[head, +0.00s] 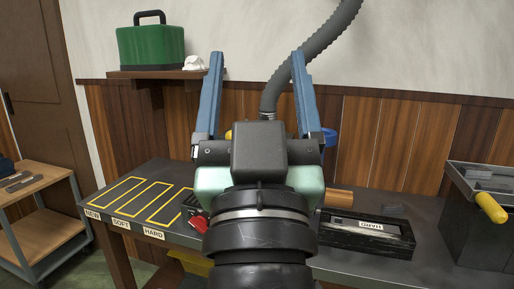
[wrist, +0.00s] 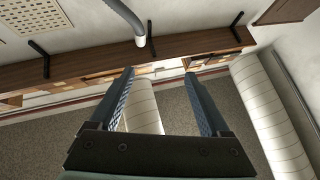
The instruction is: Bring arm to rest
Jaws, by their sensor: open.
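My gripper (head: 258,95) is open and empty in the head view. Its two blue fingers point upward and stand wide apart above the workbench. The wrist view also shows my gripper (wrist: 161,85), with nothing between the fingers. In the head view my arm and gripper hide the middle of the workbench (head: 345,262).
Yellow outlined slots (head: 146,200) labelled NEW, SOFT and HARD lie on the bench's left. A black tray (head: 372,242) and a grey bin (head: 480,185) are at right. A green case (head: 150,48) sits on a shelf (head: 165,74). A hose (head: 315,48) hangs behind the gripper.

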